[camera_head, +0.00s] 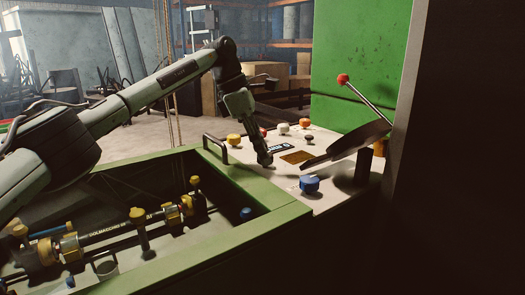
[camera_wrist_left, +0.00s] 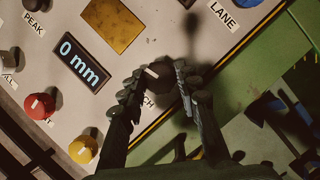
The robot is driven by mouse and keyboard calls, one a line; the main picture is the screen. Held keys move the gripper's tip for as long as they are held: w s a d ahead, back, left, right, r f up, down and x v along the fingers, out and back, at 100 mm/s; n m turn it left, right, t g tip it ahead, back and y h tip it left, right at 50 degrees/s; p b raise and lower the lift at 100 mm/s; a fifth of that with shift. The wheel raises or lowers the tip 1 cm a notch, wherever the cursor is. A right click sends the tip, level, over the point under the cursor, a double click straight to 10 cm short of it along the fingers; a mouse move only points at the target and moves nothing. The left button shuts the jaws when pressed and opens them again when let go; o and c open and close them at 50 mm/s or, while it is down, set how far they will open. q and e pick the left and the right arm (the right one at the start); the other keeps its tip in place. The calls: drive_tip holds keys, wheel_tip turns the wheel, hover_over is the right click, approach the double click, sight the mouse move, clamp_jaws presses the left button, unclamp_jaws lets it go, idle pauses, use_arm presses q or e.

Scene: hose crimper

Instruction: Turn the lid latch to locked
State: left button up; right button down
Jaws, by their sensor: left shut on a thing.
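The lid latch is a dark knob with a short white mark (camera_wrist_left: 155,70) on the light control panel (camera_wrist_left: 215,50). A partly covered label ending in "CH" lies beside it. The white mark points toward the upper left in the left wrist view. My left gripper (camera_wrist_left: 160,83) has one finger on each side of the knob and is shut on it. In the head view my left gripper (camera_head: 265,160) reaches down to the panel near the green box's edge, and it hides the knob.
A digital display (camera_wrist_left: 82,62) reads 0 mm, with red (camera_wrist_left: 39,106) and yellow (camera_wrist_left: 83,149) knobs nearby. A blue knob (camera_head: 309,184) and a dark lever (camera_head: 345,143) stand right of my gripper. The open green box (camera_head: 265,225) holds yellow-fitted parts.

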use_arm(q)
drive_tip(key=shift+w+m+g, duration=0.1)
drive_tip(key=shift+m+g, duration=0.3)
drive_tip(key=shift+m, duration=0.6)
use_arm(e)
drive_tip(key=shift+s+a, duration=0.1)
drive_tip(key=shift+s, duration=0.05)
use_arm(q)
drive_tip(key=shift+m, duration=0.3)
use_arm(e)
drive_tip(key=shift+a, duration=0.2)
use_arm(q)
drive_tip(key=o, duration=1.2)
drive_tip(key=shift+c, duration=0.2)
use_arm(e)
drive_tip(key=shift+d, duration=0.25)
drive_tip(key=shift+d, duration=0.1)
